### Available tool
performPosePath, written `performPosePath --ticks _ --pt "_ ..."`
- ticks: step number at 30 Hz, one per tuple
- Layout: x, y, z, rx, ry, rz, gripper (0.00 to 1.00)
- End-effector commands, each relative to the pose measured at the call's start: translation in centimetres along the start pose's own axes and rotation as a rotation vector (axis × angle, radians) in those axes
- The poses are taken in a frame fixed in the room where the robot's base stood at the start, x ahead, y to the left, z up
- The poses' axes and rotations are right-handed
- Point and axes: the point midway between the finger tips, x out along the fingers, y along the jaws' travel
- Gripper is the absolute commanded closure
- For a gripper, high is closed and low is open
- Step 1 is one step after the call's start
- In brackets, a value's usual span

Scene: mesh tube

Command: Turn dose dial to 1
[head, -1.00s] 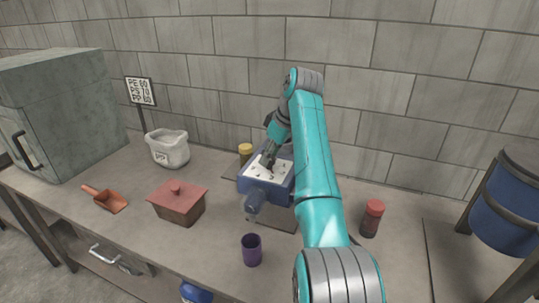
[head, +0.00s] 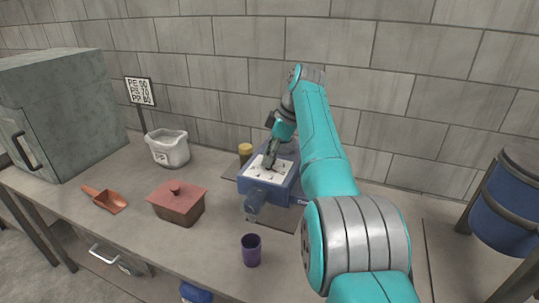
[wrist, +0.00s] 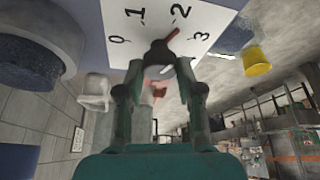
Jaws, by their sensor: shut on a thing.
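The dose dial (wrist: 160,52) is a dark knob with a red pointer on a white plate marked 0, 1, 2 and 3, seen in the wrist view. The pointer is aimed toward the 2. The plate (head: 258,175) is the top face of a blue dispenser (head: 265,191) in the head view, where the dial is too small to read. My gripper (wrist: 160,72) is shut on the dial, one finger on each side of it. In the head view, my gripper (head: 270,164) reaches down to the plate from behind.
A purple cup (head: 251,250) stands in front of the dispenser. A lidded red-brown box (head: 178,203), an orange scoop (head: 107,199) and a white tub (head: 168,148) are to the left. A yellow-lidded jar (head: 245,152) stands behind the dispenser. A blue drum (head: 505,205) is far right.

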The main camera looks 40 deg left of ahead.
Motion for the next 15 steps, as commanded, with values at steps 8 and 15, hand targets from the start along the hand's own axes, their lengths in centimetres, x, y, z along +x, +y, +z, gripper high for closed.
performPosePath --ticks 8,15 --pt "0.07 -0.02 0.07 -0.002 -0.001 -0.002 0.98" --pt "0.06 -0.02 0.06 -0.001 -0.001 -0.002 0.39"
